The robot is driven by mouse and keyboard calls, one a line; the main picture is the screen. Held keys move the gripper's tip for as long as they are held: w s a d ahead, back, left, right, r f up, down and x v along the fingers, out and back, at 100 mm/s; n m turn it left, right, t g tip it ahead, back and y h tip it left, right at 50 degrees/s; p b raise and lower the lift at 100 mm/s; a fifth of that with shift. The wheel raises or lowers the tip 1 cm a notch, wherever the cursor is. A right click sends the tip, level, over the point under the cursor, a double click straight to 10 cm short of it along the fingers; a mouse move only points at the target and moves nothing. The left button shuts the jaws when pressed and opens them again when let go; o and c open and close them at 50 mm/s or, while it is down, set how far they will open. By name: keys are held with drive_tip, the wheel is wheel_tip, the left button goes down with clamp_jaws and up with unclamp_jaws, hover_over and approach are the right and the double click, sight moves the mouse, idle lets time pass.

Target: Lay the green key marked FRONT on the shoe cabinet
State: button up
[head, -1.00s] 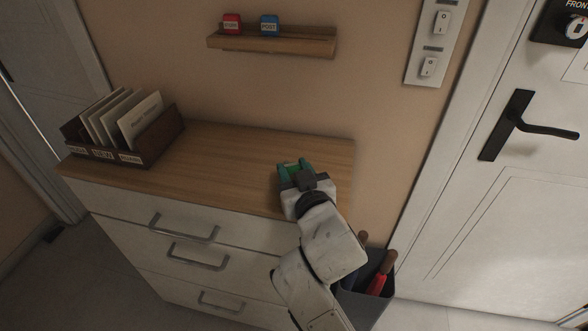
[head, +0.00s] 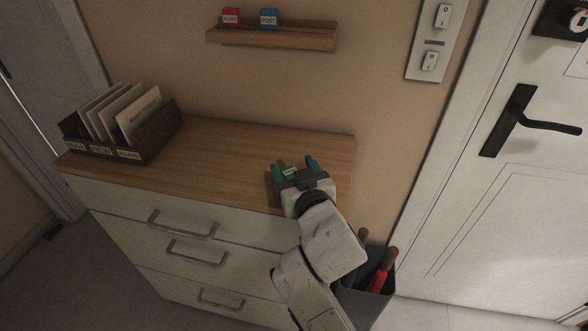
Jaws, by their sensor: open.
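The shoe cabinet (head: 230,150) has a wooden top and white drawers. My gripper (head: 296,165) is over the right part of its top, with its two teal-tipped fingers spread apart. The green key (head: 291,173), with a small pale label, shows between the fingers, at or just above the wood. Its lower part is hidden by the gripper, and its lettering is too small to read. I cannot tell whether it touches a finger.
A letter box (head: 125,140) with several envelopes stands on the cabinet's left end. A wall shelf (head: 272,38) holds red (head: 230,17) and blue (head: 269,19) tagged keys. A dark bin (head: 362,290) stands right of the cabinet. The middle of the top is clear.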

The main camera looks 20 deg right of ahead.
drive_tip(key=s+a+r, duration=0.1)
drive_tip(key=s, duration=0.9)
drive_tip(key=shift+s+r+b, duration=0.25)
drive_tip(key=shift+s+b, duration=0.05)
